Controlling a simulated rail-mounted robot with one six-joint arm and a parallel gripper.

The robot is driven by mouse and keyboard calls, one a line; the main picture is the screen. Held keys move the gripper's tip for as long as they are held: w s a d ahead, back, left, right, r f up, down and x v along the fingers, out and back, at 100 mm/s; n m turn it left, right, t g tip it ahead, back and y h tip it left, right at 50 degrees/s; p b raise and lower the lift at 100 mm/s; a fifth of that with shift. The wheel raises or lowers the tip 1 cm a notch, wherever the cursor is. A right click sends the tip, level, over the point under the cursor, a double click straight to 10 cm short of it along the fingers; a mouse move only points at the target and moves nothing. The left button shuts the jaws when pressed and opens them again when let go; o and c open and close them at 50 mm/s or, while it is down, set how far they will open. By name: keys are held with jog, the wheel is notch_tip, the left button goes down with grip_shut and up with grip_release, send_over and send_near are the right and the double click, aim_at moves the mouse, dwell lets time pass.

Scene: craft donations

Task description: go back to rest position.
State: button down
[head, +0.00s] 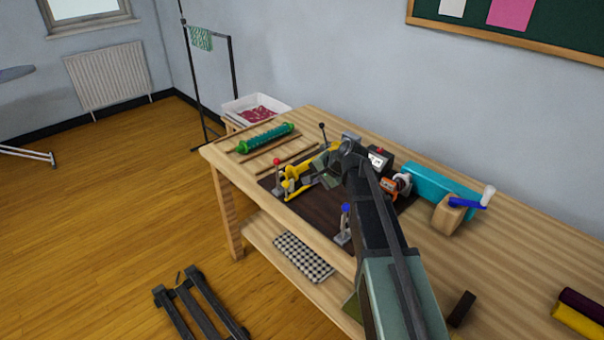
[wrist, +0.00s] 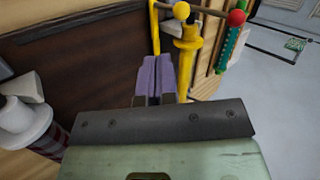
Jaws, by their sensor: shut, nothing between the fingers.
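My gripper (wrist: 157,78) is shut and empty, its two fingers together in the middle of the wrist view. In the head view my arm reaches from the lower right over the workbench (head: 520,262). Its end is above the dark brown mat (head: 318,221), near a yellow tool (head: 292,186), and the fingertips are hard to make out there. In the wrist view the yellow tool (wrist: 188,55) stands just beyond and right of the fingers. I cannot tell whether they touch it.
A red-knobbed lever (head: 277,164) and a blue-knobbed clamp (head: 344,226) stand on the mat. A green roller (head: 266,138) lies at the far left.

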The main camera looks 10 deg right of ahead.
jog(key=s+a+f+n+g+h+p, duration=0.1)
jog(key=s+n+g+h, duration=0.4)
jog(key=s, duration=2.1)
jog(key=a+n+g, duration=0.1)
jog(key=n, duration=0.3)
jog(key=shift+s+a+f+h, duration=0.2)
jog(key=shift+s+h, duration=0.05)
jog(key=shift+h, duration=0.05)
